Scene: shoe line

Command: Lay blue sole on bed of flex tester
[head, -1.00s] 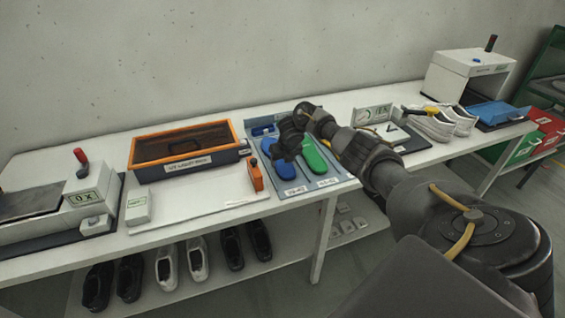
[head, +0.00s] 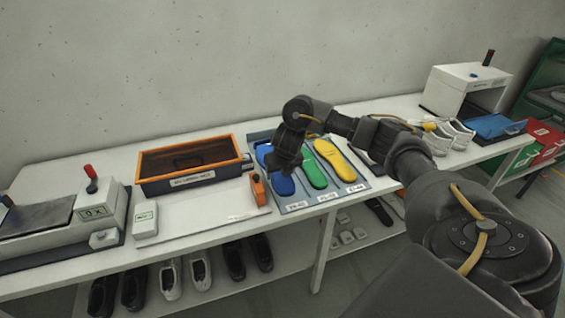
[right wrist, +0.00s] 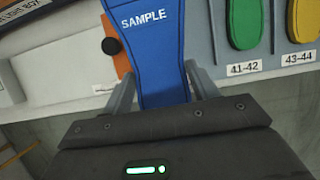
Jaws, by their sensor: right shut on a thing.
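The blue sole (head: 283,186) is at the left slot of the grey-blue sole tray (head: 296,207). My right gripper (head: 285,170) reaches down over its middle and hides part of it. In the right wrist view the blue sole (right wrist: 152,45), marked SAMPLE, lies between the two fingers of my right gripper (right wrist: 160,78), which is shut on it. I cannot tell whether the sole is lifted off the tray. The machine with a counter and red lever at the far left looks like the flex tester (head: 103,212); its dark flat bed (head: 37,219) is bare. My left gripper is not in view.
A green sole (head: 314,168) and a yellow sole (head: 342,160) lie beside the blue one. An orange-rimmed box (head: 190,163), a white board (head: 200,217) and an orange tool (head: 258,190) stand between tray and tester. White shoes (head: 452,136) are to the right.

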